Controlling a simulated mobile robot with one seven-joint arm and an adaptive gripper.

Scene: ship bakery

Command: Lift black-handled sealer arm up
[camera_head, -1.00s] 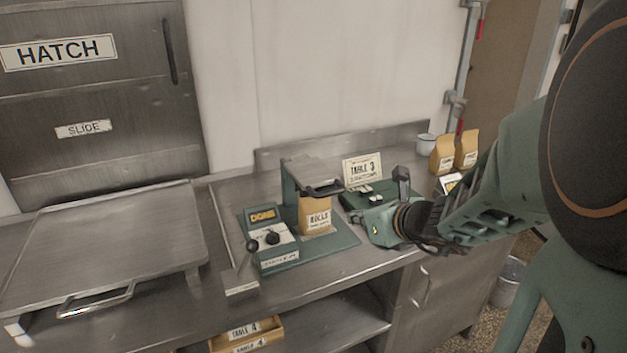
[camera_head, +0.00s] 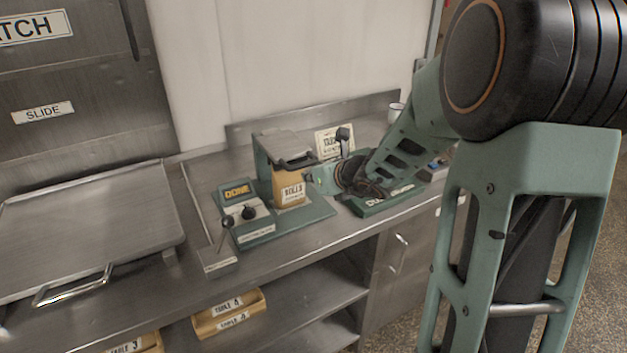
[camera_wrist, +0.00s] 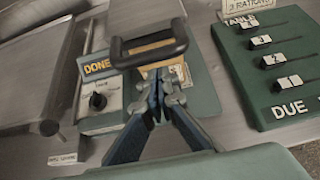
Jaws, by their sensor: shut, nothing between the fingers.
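The sealer (camera_head: 262,172) stands on the counter with a green base and post. Its grey arm with a black handle (camera_head: 296,162) is down over a tan rolls bag (camera_head: 289,190). In the wrist view the black handle (camera_wrist: 150,47) lies just beyond the fingertips. My gripper (camera_wrist: 157,80) is shut and empty, pointing at the bag just below the handle. In the head view my gripper (camera_head: 312,180) is close to the bag's right side. I cannot tell whether the fingers touch the handle or bag.
A control box marked DONE (camera_head: 237,190) with black knobs stands left of the sealer. A green DUE board (camera_wrist: 284,70) lies to the right. Labelled wooden boxes (camera_head: 228,313) stand on the shelf below.

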